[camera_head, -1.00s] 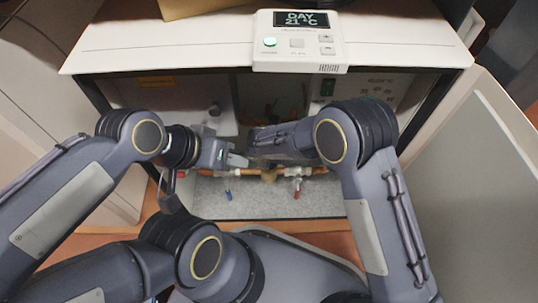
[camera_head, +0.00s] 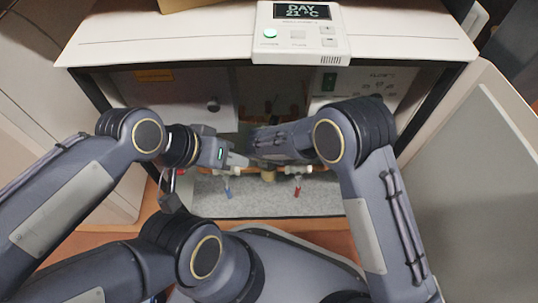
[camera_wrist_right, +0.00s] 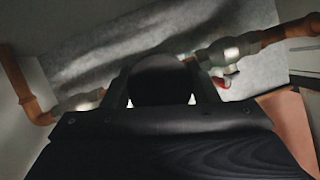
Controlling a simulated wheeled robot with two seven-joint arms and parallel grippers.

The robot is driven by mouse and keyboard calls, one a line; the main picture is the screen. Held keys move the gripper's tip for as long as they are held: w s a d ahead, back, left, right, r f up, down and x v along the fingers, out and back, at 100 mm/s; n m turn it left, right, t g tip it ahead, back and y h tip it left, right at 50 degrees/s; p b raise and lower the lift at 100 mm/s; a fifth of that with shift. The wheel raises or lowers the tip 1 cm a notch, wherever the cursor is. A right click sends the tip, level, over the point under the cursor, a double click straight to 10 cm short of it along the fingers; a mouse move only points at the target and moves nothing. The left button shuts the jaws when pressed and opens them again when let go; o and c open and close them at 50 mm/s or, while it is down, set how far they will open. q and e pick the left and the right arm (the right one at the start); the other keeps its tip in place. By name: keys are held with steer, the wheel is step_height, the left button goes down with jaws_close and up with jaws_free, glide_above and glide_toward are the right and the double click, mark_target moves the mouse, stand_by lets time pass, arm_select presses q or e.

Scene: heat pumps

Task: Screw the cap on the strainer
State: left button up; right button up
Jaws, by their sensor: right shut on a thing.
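The brass strainer (camera_head: 268,176) sits in the copper pipe run inside the open cabinet, partly hidden behind my right gripper (camera_head: 256,146). In the right wrist view a dark round thing, apparently the cap (camera_wrist_right: 160,78), is between the fingers of my right gripper (camera_wrist_right: 160,92), which is shut on it. It covers the strainer in that view, so I cannot tell whether the two touch. My left gripper (camera_head: 238,160) points right toward the pipe, just left of the right gripper. Its finger gap does not show clearly.
A valve with a red handle (camera_head: 297,192) is right of the strainer; a blue handle (camera_head: 228,190) hangs to the left. The grey cabinet floor (camera_head: 260,206) below is clear. A thermostat panel (camera_head: 300,35) is on top, and an open door (camera_head: 470,165) stands right.

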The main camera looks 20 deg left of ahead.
steer(key=shift+f, duration=0.3)
steer(key=o, duration=1.1)
steer(key=shift+c, duration=0.2)
